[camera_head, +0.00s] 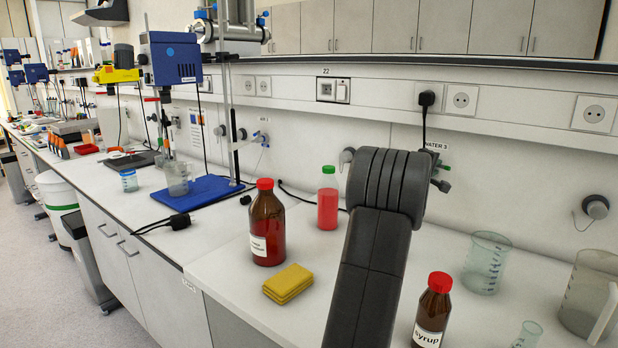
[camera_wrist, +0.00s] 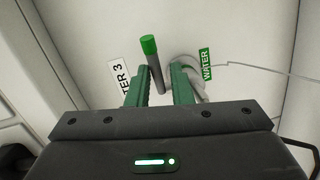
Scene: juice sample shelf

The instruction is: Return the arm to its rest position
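My arm (camera_head: 374,240) rises dark grey at the centre right of the head view, in front of the bench. My gripper (camera_wrist: 160,72) shows in the wrist view with two green fingers apart. No held object shows between them. A grey tap stem with a green end (camera_wrist: 149,46) appears in the gap, beyond the fingers; I cannot tell whether they touch it. In the head view the gripper is hidden behind the arm.
A brown bottle (camera_head: 267,228), pink bottle (camera_head: 327,203), yellow sponges (camera_head: 288,284) and syrup bottle (camera_head: 433,311) stand around the arm. A beaker (camera_head: 485,262) and jug (camera_head: 590,295) are at right. The wall has sockets (camera_head: 461,99) and a green-marked tap (camera_head: 440,167).

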